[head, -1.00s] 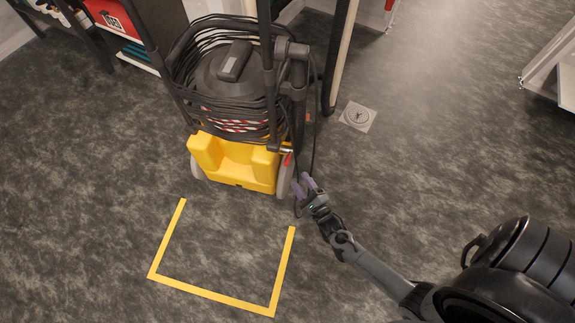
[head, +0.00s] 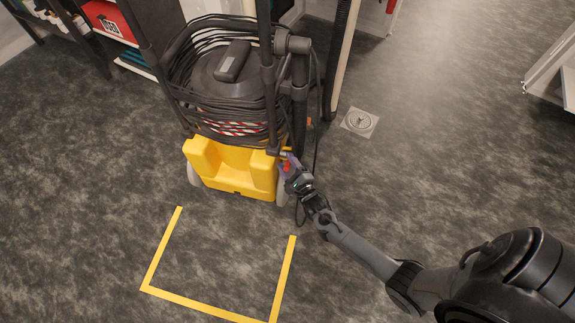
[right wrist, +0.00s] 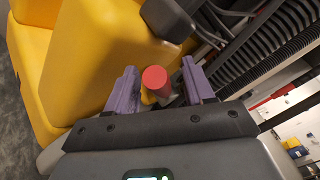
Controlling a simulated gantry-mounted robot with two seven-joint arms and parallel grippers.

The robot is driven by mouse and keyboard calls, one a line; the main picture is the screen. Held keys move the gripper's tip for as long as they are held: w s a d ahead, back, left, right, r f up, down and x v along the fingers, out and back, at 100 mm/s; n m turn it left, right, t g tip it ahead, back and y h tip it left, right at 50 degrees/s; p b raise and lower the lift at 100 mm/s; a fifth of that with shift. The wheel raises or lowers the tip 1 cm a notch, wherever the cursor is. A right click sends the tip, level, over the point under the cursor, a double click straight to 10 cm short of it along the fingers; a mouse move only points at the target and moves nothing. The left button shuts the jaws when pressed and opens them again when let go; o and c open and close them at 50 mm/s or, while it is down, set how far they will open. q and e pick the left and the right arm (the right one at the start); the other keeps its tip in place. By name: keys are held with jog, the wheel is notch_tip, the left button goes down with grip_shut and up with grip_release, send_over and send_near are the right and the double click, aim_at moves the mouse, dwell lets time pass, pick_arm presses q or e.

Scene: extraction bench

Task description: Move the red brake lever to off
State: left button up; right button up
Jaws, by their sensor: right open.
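The red brake lever (right wrist: 155,78) shows in the right wrist view as a short red knob beside the yellow base (right wrist: 105,50) of the extraction machine. My right gripper (right wrist: 160,88) is open, with one purple finger on each side of the red knob. I cannot tell whether the fingers touch it. In the head view, my right gripper (head: 290,165) is at the right front corner of the machine's yellow base (head: 232,168) and largely hides the lever. My left gripper is out of view.
The machine carries a dark drum (head: 230,75) wrapped in black cable, with upright poles. A yellow floor outline (head: 205,305) lies in front of it. A floor drain (head: 359,120) is to its right. Shelves (head: 100,35) stand at the back left.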

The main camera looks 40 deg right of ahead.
jog(key=shift+c, duration=0.5)
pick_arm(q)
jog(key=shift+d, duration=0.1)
pick_arm(e)
grip_shut()
